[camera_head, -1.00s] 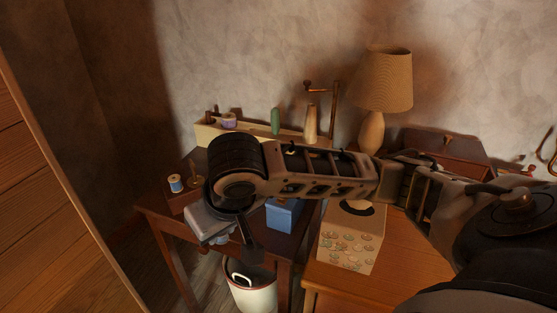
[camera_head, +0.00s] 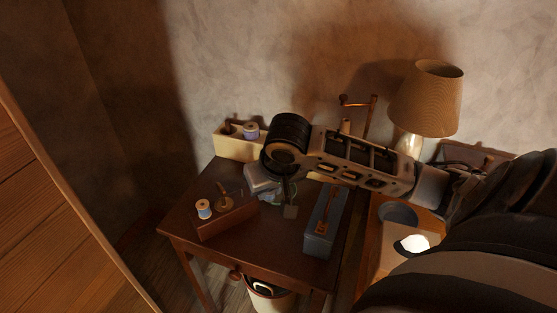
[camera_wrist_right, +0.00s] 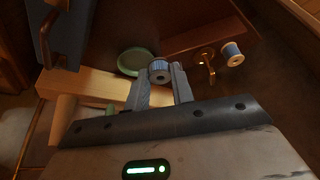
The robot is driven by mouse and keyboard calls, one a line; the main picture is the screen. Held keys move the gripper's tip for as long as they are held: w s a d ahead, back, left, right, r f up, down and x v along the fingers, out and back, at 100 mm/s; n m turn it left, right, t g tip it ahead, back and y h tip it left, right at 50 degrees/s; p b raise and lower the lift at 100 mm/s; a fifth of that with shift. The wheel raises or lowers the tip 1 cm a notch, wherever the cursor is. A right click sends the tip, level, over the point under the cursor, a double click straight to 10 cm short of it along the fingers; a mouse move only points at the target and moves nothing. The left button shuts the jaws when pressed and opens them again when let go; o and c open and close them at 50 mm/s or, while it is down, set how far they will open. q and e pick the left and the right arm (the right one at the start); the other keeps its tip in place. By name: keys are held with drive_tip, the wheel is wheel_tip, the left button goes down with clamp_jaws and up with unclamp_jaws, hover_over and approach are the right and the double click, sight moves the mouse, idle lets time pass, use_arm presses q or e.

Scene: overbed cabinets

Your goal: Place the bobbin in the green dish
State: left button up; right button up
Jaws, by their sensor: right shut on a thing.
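My right gripper (camera_wrist_right: 160,85) is shut on a grey-blue bobbin (camera_wrist_right: 159,71), held between its fingertips in the wrist view. The green dish (camera_wrist_right: 133,61) is a shallow round dish just beyond the bobbin, slightly left, partly overlapped by it; I cannot tell the height between them. In the head view my right gripper (camera_head: 290,208) points down over the dark table, left of a blue-grey box. The dish is mostly hidden behind it there, and the held bobbin cannot be made out. My left gripper is not in view.
A wooden block (camera_head: 225,216) carries another spool (camera_head: 204,209) and a brass hook (camera_head: 223,195). The blue-grey box (camera_head: 322,230) stands right of the gripper. A cream box (camera_head: 232,147) with a purple spool is at the back. A lamp (camera_head: 428,97) stands right; a bin (camera_head: 268,300) is below.

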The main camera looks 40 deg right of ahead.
drive_tip(key=w+d+f, duration=0.2)
drive_tip(key=d+f, duration=0.1)
drive_tip(key=w+d+f, duration=0.2)
drive_tip(key=w+d, duration=0.1)
drive_tip(key=w+d+f+b, duration=0.1)
drive_tip(key=w+d+f, duration=0.2)
drive_tip(key=shift+d+f, duration=0.3)
drive_tip(key=shift+d, duration=0.1)
drive_tip(key=shift+w+d+f, duration=0.3)
drive_tip(key=shift+d+f, duration=0.05)
drive_tip(key=shift+f, duration=0.2)
wheel_tip(320, 180, down, 2)
drive_tip(key=shift+f, duration=0.2)
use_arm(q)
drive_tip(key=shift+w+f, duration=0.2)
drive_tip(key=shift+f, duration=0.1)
use_arm(e)
drive_tip(key=shift+f, duration=0.4)
drive_tip(key=o, duration=0.9)
drive_tip(key=shift+f, duration=0.1)
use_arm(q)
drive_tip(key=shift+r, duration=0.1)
use_arm(e)
drive_tip(key=shift+o, duration=0.2)
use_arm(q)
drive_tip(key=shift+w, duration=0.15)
